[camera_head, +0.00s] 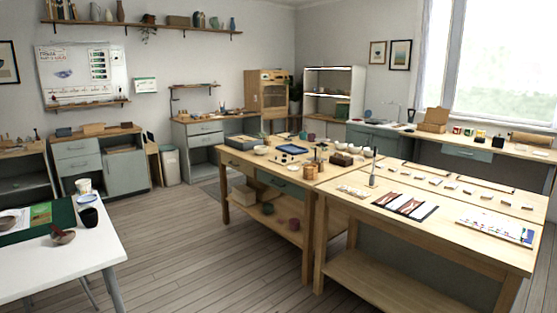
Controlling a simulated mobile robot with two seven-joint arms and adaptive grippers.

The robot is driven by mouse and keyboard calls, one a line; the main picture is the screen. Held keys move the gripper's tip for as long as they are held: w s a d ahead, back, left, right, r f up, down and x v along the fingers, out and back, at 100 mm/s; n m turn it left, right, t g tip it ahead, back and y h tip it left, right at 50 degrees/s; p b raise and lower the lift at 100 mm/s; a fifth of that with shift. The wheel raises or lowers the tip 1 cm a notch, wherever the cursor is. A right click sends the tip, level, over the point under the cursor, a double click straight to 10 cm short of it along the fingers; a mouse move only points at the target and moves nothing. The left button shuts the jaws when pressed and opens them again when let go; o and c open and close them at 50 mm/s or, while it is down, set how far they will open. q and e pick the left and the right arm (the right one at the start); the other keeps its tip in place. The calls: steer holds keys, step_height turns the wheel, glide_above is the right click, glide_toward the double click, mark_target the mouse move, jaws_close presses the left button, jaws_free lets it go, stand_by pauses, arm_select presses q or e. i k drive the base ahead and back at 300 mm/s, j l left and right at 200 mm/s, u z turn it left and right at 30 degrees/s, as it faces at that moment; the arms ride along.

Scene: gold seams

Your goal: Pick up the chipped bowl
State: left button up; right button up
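No chip can be made out on any bowl from this distance. A small brownish bowl (63,237) sits on the near left white table, with a thin dark piece rising at its rim. Small white bowls stand on the middle wooden table, one near its back (260,150) and one nearer its front edge (293,167). Neither of my grippers is in view.
The white table (75,265) also holds a dark cup (89,217), a white tub (84,186) and a green mat (60,212). The wooden floor (180,240) between it and the wooden tables is clear. A second wooden table (440,240) stands at right.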

mark_target(260, 151)
steer(key=i+u, duration=0.25)
steer(key=i, duration=3.1)
